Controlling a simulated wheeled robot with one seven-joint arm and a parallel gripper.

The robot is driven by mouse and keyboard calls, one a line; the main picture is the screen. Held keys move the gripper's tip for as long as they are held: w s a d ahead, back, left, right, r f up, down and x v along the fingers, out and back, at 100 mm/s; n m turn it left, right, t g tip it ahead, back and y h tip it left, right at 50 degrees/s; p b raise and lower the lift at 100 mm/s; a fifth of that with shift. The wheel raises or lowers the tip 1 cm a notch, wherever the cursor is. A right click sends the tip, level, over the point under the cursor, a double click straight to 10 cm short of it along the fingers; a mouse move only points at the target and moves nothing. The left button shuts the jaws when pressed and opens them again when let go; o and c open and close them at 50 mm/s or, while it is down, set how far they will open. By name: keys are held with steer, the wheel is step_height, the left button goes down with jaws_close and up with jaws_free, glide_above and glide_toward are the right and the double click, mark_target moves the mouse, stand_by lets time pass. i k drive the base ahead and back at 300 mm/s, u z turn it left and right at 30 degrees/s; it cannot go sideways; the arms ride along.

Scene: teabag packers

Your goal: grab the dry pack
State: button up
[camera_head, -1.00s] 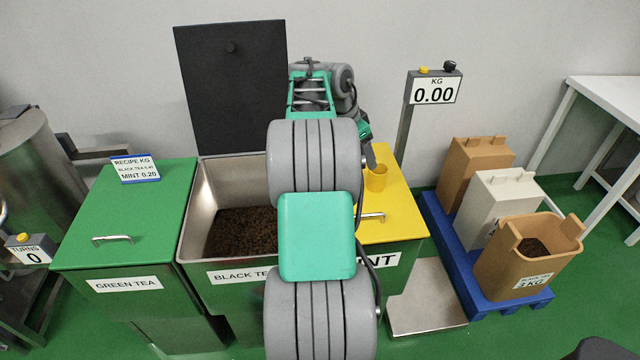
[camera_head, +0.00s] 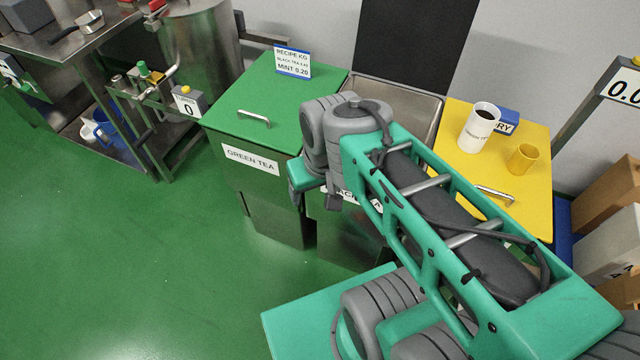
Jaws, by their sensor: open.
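A small blue pack (camera_head: 508,117) with a white label, of which the letters "RY" show, lies on the yellow lid at the back. A white cup stands in front of its left side and hides part of it. My gripper (camera_head: 317,192) hangs at the far end of my arm, over the front of the bins between the green lid and the black tea bin. It is open, small and partly covered by my own wrist, with nothing seen in it. It is well to the left of the blue pack and apart from it.
The white cup (camera_head: 476,132) holds something dark. A yellow cup (camera_head: 522,160) stands to its right on the yellow lid (camera_head: 530,200). A recipe sign (camera_head: 292,62) stands on the green lid (camera_head: 262,90). The floor at left is clear.

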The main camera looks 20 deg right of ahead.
mark_target(509, 120)
steer(key=z, duration=1.3)
steer(key=k, duration=0.65)
steer(key=u, duration=0.7)
steer(key=i, duration=1.1)
steer(key=z, duration=0.8)
